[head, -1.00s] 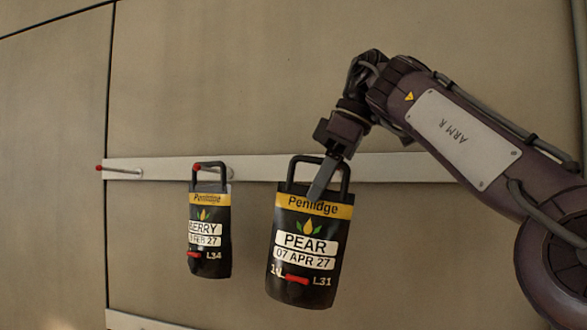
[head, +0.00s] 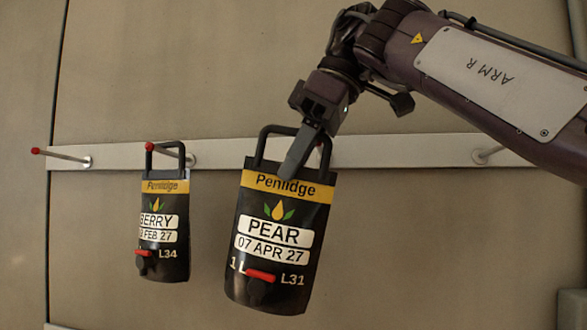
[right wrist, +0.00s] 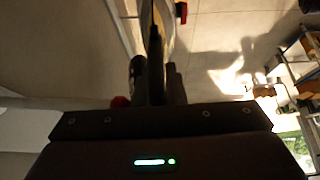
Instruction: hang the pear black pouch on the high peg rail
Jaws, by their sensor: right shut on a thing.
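The pear black pouch (head: 281,215) has a yellow band, a PEAR label and a black loop handle on top. The pouch hangs slightly tilted in front of the high peg rail (head: 370,152), a pale strip across the wall. Its handle overlaps the rail in the picture; I cannot tell the gap. In the right wrist view, the fingers (right wrist: 158,85) are dark, with the pouch seen nearly edge-on. My left gripper is not in view.
A smaller black berry pouch (head: 164,230) hangs by its handle on a red-tipped peg (head: 149,147), left of the pear pouch. A bare red-tipped peg (head: 36,151) sticks out further left. A lower rail's edge shows bottom left.

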